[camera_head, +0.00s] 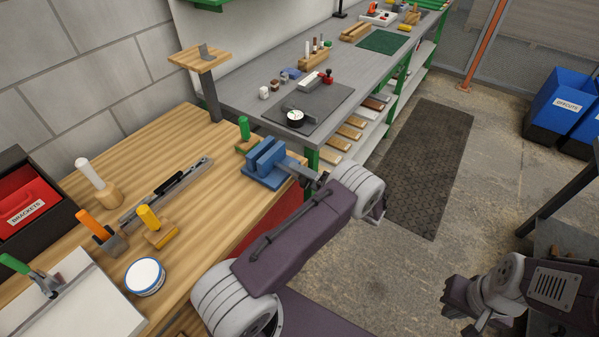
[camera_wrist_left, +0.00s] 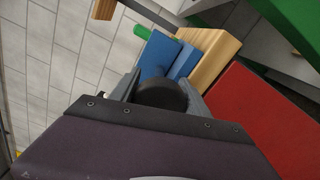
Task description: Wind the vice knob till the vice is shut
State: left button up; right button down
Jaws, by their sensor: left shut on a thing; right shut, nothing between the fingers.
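The blue vice (camera_head: 262,176) sits at the far right edge of the wooden bench, with its two upright jaw plates close together; I cannot tell how wide the gap between them is. The vice also shows in the left wrist view (camera_wrist_left: 182,62). Its black round knob (camera_wrist_left: 163,95) is between the fingers of my left gripper (camera_wrist_left: 160,92), which is shut on it at the vice's bench-edge side. In the head view my left gripper (camera_head: 303,170) hides the knob. My right gripper (camera_head: 474,322) is shut and empty, low at the bottom right, away from the bench.
A green-handled tool (camera_head: 244,128) stands just behind the vice. A wooden-topped post (camera_head: 200,58) rises at the bench's back corner. Handled tools, a round tin (camera_head: 145,276) and a brackets bin (camera_head: 28,205) lie to the left. A grey bench (camera_head: 235,87) stands beyond.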

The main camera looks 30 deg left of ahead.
pick_arm(q)
jog(key=shift+f+m, duration=0.15)
jog(key=shift+m, duration=0.85)
jog(key=o, duration=1.3)
jog(key=d, duration=0.3)
jog(key=d+b, duration=0.1)
jog(key=d, duration=0.2)
jog(key=d+b, duration=0.1)
jog(key=d, duration=0.2)
jog(key=shift+s, duration=0.35)
